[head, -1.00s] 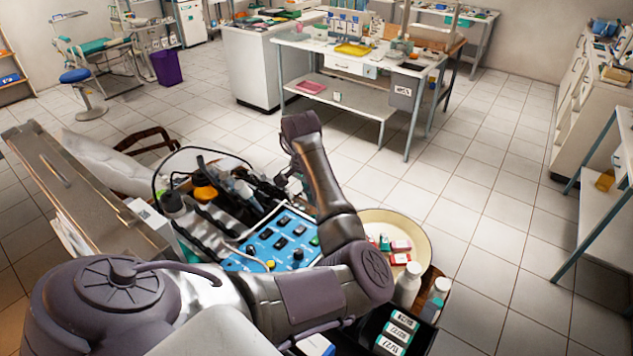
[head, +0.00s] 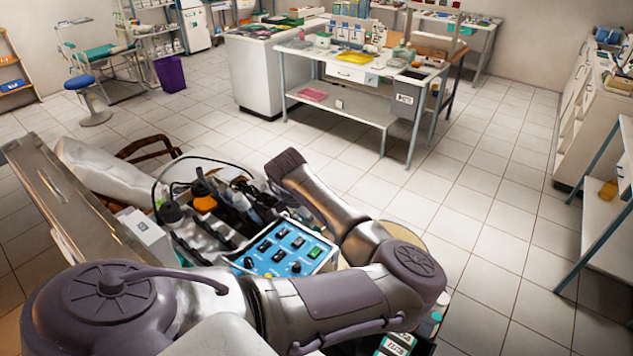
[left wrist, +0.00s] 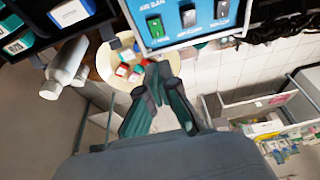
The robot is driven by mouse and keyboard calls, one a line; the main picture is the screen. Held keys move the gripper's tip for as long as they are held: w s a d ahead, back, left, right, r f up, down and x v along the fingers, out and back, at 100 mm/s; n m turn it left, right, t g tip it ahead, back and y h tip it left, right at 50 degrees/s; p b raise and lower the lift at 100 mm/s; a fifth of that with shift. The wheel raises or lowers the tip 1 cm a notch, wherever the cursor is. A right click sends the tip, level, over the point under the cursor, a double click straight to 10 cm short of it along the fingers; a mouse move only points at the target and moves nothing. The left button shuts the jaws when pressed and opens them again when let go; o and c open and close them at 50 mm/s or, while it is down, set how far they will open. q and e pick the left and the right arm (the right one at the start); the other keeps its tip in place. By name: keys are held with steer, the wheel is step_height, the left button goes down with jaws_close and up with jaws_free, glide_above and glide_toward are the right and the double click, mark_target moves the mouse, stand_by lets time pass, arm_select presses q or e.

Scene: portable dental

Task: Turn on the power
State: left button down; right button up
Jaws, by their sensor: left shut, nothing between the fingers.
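The blue control panel (head: 282,248) is on the open portable dental unit in the head view, with black switches, dark knobs and one green switch (head: 315,252) at its right edge. In the left wrist view the panel (left wrist: 180,39) is at the top, with the green switch (left wrist: 155,27) beside dark switches. Its small labels are too blurred to read surely. My left gripper (left wrist: 157,76) is shut and empty, its fingertips just below the panel's edge in that view, apart from the green switch. In the head view its fingers are hidden behind my arm. My right gripper is out of view.
Dark handpieces and hoses (head: 240,205) lie in the unit beside the panel. The raised lid (head: 75,205) stands at left. Open tiled floor lies beyond.

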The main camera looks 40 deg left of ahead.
mark_target(318, 247)
arm_select(q)
steer(key=p+x, duration=0.1)
steer(key=x, duration=0.3)
steer(key=p+x, duration=0.1)
steer(key=x, duration=0.3)
steer(key=p+x, duration=0.1)
steer(key=x, duration=0.2)
steer(key=shift+s+f, duration=0.2)
steer(key=shift+f, duration=0.75)
